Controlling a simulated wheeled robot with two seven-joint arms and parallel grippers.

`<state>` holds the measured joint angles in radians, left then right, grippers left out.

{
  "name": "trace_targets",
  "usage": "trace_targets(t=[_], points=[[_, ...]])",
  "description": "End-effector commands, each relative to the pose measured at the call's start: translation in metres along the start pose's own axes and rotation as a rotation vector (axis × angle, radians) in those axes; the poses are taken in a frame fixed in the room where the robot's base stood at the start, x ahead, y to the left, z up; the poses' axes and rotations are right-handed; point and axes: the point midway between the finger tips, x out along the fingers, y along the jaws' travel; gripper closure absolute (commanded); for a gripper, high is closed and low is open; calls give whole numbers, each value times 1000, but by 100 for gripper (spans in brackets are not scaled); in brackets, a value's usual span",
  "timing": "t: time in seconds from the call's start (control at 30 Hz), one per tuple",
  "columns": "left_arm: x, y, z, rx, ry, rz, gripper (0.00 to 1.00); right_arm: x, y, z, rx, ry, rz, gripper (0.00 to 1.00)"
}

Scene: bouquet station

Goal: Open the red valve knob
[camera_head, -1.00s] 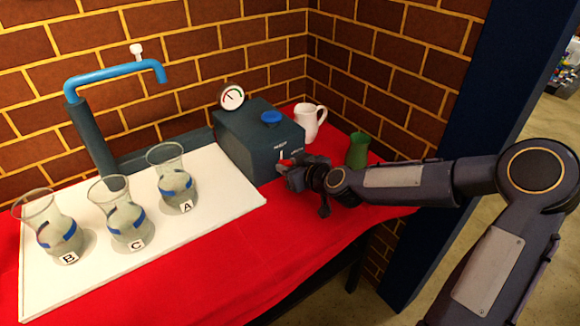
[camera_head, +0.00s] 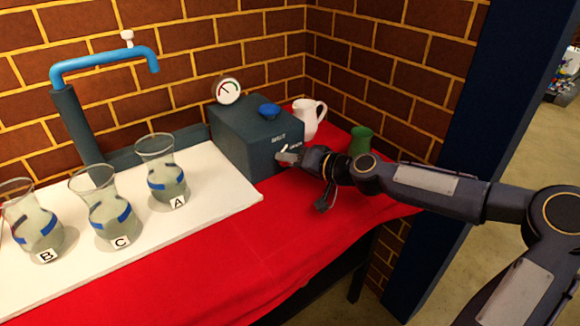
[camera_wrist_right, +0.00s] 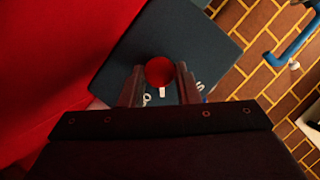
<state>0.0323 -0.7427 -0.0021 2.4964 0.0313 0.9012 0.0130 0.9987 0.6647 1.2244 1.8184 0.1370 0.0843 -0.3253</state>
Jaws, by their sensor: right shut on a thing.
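The red valve knob (camera_wrist_right: 159,71) shows in the right wrist view as a round red cap on the face of the dark teal box (camera_head: 229,138). My right gripper (camera_head: 287,157) is at the right part of the box's front face, under the white lettering. In the wrist view its two fingers (camera_wrist_right: 160,83) stand one on each side of the knob and are shut on it. A small white mark shows just below the knob there. In the head view the gripper hides the knob. My left gripper is in neither view.
A blue knob (camera_head: 269,110) and a round gauge (camera_head: 228,91) are on the box. A white pitcher (camera_head: 309,118) and a green cup (camera_head: 360,141) stand behind my right arm. Flasks A (camera_head: 164,184), C (camera_head: 105,215) and B (camera_head: 36,230) stand left on a white board.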

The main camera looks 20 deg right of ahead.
Motion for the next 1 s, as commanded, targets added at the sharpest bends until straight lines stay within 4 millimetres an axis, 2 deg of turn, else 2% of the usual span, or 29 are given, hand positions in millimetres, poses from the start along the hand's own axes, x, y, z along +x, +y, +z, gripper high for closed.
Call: trace_targets(t=[0.6, 1.0], points=[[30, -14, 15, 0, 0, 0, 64, 1, 8, 3, 516, 0, -214, 94], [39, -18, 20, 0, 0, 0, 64, 1, 8, 4, 696, -1, -288, 94]])
